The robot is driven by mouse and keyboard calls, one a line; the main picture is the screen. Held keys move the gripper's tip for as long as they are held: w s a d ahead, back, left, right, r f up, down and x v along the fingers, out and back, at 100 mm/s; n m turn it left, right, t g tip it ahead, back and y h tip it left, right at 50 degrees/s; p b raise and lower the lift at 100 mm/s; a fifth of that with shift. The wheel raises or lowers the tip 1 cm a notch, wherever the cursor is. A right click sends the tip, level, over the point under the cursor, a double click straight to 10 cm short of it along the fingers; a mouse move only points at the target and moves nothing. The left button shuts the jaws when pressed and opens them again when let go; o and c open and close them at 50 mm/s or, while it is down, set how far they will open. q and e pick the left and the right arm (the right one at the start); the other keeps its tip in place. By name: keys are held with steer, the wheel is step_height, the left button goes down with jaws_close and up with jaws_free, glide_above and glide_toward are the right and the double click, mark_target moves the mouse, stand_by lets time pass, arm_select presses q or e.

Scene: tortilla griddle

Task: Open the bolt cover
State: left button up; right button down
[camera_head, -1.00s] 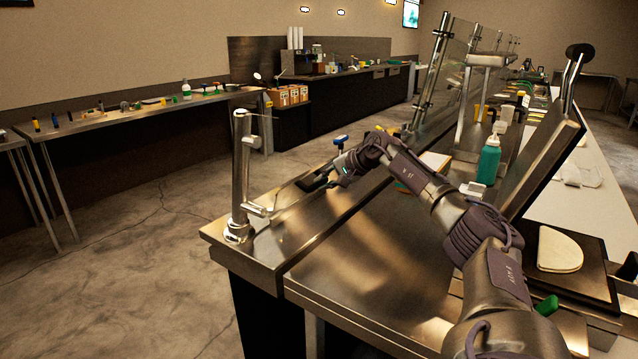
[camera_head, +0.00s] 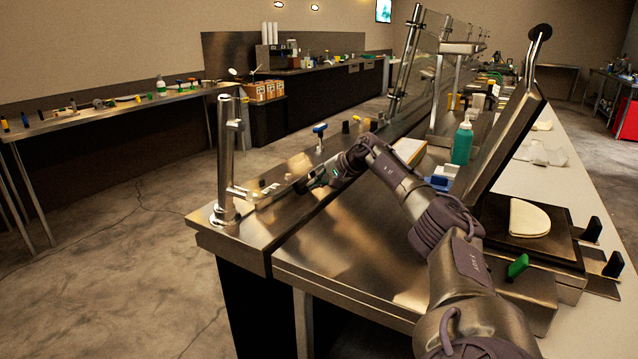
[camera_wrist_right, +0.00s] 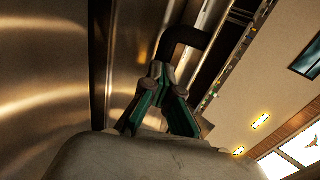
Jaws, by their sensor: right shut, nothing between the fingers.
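I cannot tell for certain which part is the bolt cover. A steel upright post (camera_head: 228,160) with a small side bracket (camera_head: 252,193) stands at the near left end of the steel counter. My right gripper (camera_head: 308,184) is low over the counter, to the right of the post and apart from it. In the right wrist view my right gripper (camera_wrist_right: 163,78) has its green-lined fingers together at the tips, shut and empty. A dark bent handle-like piece (camera_wrist_right: 190,35) shows just beyond the fingertips; I cannot tell whether they touch. My left gripper is out of view.
The griddle (camera_head: 560,243) at right has its lid (camera_head: 502,150) raised and a folded tortilla (camera_head: 529,218) on it. A teal bottle (camera_head: 462,143) and a blue-handled item (camera_head: 320,131) stand on the counter. The steel top (camera_head: 350,258) in front is clear.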

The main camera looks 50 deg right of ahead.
steer(key=shift+w+a+f, duration=0.35)
steer(key=shift+f, duration=0.05)
steer(key=c, duration=1.2)
jaws_free()
steer(key=shift+w+f, duration=0.1)
steer(key=shift+f, duration=0.05)
steer(key=shift+c, duration=0.2)
steer(key=shift+o, duration=0.3)
steer(key=shift+x, duration=0.9)
steer(key=shift+d, duration=0.1)
steer(key=shift+s+d+r, duration=0.1)
steer(key=shift+s+r, duration=0.1)
steer(key=shift+r, duration=0.05)
steer(key=v, duration=0.6)
steer(key=shift+s+d+r, duration=0.15)
steer(key=shift+s+r, duration=0.3)
steer(key=shift+r, duration=0.1)
